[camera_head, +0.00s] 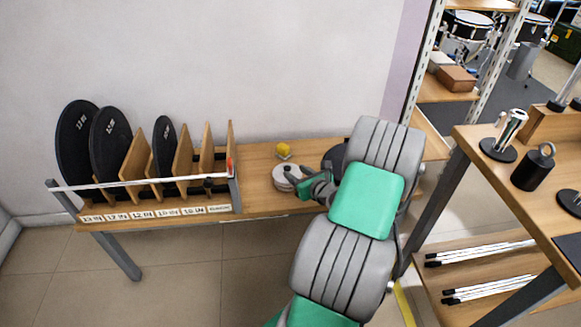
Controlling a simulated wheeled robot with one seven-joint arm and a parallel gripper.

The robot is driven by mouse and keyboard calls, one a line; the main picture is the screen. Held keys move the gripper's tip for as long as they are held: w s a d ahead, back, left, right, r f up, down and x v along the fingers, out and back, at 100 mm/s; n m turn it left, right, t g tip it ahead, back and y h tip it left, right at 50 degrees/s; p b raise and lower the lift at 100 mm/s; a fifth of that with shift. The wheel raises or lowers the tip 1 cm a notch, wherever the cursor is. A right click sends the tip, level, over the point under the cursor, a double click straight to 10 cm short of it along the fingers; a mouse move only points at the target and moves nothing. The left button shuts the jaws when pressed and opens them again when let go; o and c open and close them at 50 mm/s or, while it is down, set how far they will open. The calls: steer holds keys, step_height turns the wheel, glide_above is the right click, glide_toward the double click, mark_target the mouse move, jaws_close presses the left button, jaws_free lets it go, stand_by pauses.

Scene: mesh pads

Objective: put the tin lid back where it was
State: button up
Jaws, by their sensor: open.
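A small round white tin (285,182) stands on the wooden bench (258,196), right of the rack. A pale round top with a small dark spot shows on it. I cannot tell whether this top is the tin lid or the tin's own surface. My gripper (293,178) is open, with its dark fingers at the right side of the tin's top. Whether the fingers touch it is unclear. My arm hides the bench to the right. No separate lid is clearly visible.
A small yellow object (283,149) lies just behind the tin. A dark round thing (335,155) is partly hidden behind my arm. A wooden divider rack (183,160) with black discs (110,139) fills the left. Another table (478,150) with metal pieces stands at right.

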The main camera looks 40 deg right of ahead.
steer(key=p+v, duration=0.1)
steer(key=v, duration=0.6)
steer(key=w+a+r+n+g+y, duration=0.1)
steer(key=w+a+n+g+y, duration=0.15)
steer(key=a+n, duration=0.85)
steer(key=w+a+r+n+g+y, duration=0.15)
steer(key=a+n+g+y, duration=0.25)
steer(key=a+n, duration=0.65)
steer(key=s+a+r+n+g+h, duration=0.2)
steer(key=s+a+r+n, duration=0.1)
steer(key=s+a+n, duration=0.4)
steer(key=s+a+r+n+g+h, duration=0.25)
steer(key=s+a+r+n, duration=0.2)
steer(key=n, duration=0.55)
step_height(320, 180, up, 29)
steer(key=w+y+p, duration=0.1)
steer(key=p, duration=2.6)
steer(key=shift+w+a+r+t+p, duration=0.15)
steer(key=shift+a+r+t+p, duration=0.15)
steer(key=shift+a+p, duration=0.1)
